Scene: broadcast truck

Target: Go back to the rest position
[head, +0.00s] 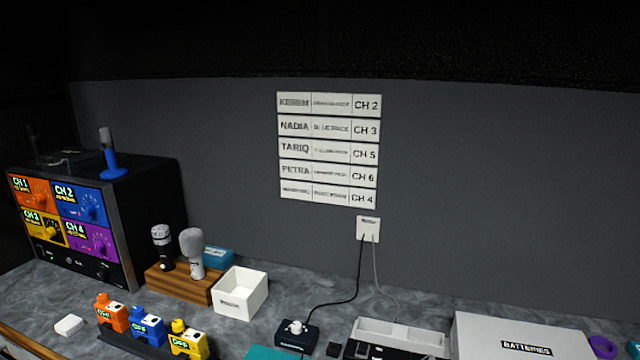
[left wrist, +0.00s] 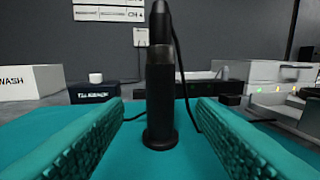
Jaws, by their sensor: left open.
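My left gripper (left wrist: 160,104) shows in the left wrist view as two teal, textured fingers, spread wide apart. Between and beyond them stands an upright black cylindrical object (left wrist: 160,100) with a round foot, on a teal mat (left wrist: 140,165). Neither finger visibly touches it, and its top runs up out of the picture. In the head view neither gripper can be made out. Only a corner of the teal mat (head: 268,353) shows there, at the bottom edge. My right gripper is in neither view.
Along the grey worktop stand a four-colour panel unit (head: 72,225), a wooden block (head: 182,282) holding two microphones, a white open box (head: 240,293), several coloured packs (head: 148,326), a black knob box (head: 296,336) with a cable and a white batteries box (head: 520,338). Name strips (head: 329,150) hang on the wall.

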